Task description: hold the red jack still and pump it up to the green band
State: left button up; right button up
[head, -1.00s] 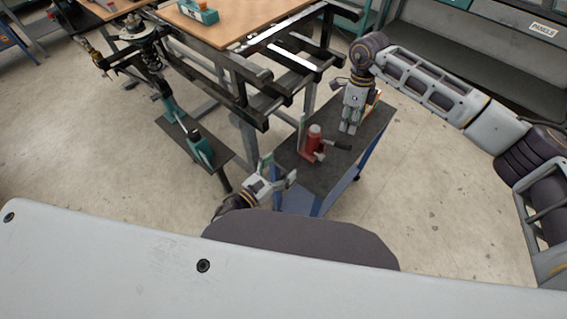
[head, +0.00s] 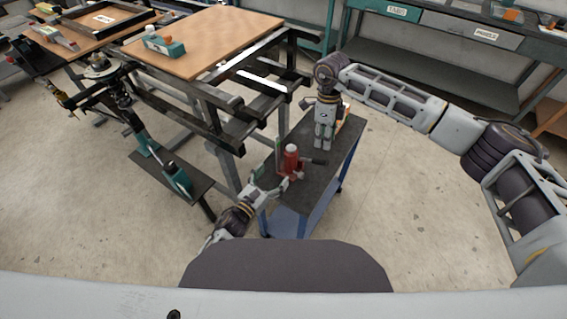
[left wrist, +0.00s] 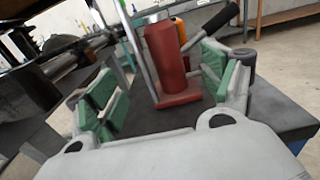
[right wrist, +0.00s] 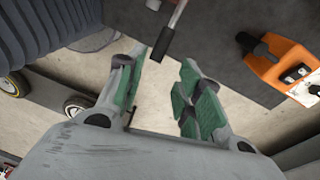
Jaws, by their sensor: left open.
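The red jack (head: 290,161) stands upright on the dark cart top (head: 335,147), and its dark handle (head: 318,161) points right. A thin upright strip with green on it (head: 278,152) stands beside the jack. My left gripper (head: 272,178) is open at the jack's near left side. In the left wrist view, the jack (left wrist: 168,55) shows between its spread green-padded fingers; I cannot tell whether they touch it. My right gripper (head: 323,146) is open and empty above the cart, beyond the handle. In the right wrist view, the handle's black end (right wrist: 161,43) lies just ahead of the fingers.
An orange object (right wrist: 285,72) lies on the cart near my right gripper. A dark metal frame and wooden-topped bench (head: 205,45) stand left of the cart. A strut with a spring (head: 118,95) is at the left. Floor right of the cart is clear.

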aim_at(285, 160)
pick_arm(q)
jog(key=shift+x, duration=3.6)
grip_shut()
jog(key=c, duration=1.7)
grip_release()
grip_shut()
